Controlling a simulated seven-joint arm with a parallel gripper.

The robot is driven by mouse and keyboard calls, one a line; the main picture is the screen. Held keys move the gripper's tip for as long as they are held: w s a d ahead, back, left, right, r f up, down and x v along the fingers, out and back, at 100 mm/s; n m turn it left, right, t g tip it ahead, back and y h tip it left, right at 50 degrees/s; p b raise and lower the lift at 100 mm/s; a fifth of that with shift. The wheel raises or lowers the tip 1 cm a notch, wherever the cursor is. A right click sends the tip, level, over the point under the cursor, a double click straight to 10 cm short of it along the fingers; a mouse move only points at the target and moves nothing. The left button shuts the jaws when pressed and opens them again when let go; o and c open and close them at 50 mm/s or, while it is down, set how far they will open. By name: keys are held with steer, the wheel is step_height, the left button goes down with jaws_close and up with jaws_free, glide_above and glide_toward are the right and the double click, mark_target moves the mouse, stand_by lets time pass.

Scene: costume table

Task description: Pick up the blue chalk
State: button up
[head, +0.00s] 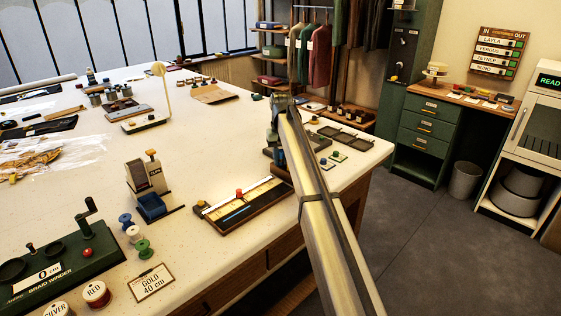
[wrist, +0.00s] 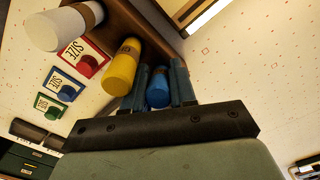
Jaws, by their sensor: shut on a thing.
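The blue chalk (wrist: 158,90) shows in the wrist view as a rounded blue stick end between the two fingers of my gripper (wrist: 159,86), which is shut on it. A yellow chalk (wrist: 121,70) with a brown band lies just left of the gripper. A white chalk (wrist: 62,29) lies farther to the upper left. The brown holder (wrist: 135,30) is behind the chalks. I cannot tell whether the blue chalk still touches it. In the head view, my arm largely hides the gripper and the chalks near the table's right end.
Size cards with red (wrist: 88,65), blue (wrist: 67,92) and green (wrist: 55,112) pieces lie beside the chalks. In the head view, a dark divided tray (head: 343,137) lies behind, and a long wooden tray (head: 240,219) lies left of my arm. The white table (head: 215,130) has clear room mid-left.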

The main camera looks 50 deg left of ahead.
jaws_close()
step_height(320, 180, up, 10)
steer(key=shift+f, duration=0.2)
steer(key=shift+r, duration=0.25)
steer(key=m, duration=0.6)
steer(key=shift+w+a+g, duration=0.15)
steer(key=shift+a+g, duration=0.05)
steer(key=shift+g, duration=0.2)
steer(key=m, duration=0.7)
steer(key=shift+w+a+r+g, duration=0.1)
steer(key=shift+r+g, duration=0.05)
steer(key=shift+g, duration=0.15)
steer(key=m+y, duration=0.1)
steer(key=m, duration=0.3)
steer(key=m+y, duration=0.1)
steer(key=m, duration=0.4)
steer(key=m+y, duration=0.1)
steer(key=m, duration=0.3)
steer(key=shift+w+a+r+m+t, duration=0.15)
steer(key=shift+a+r+m+t, duration=0.25)
steer(key=shift+f, duration=0.15)
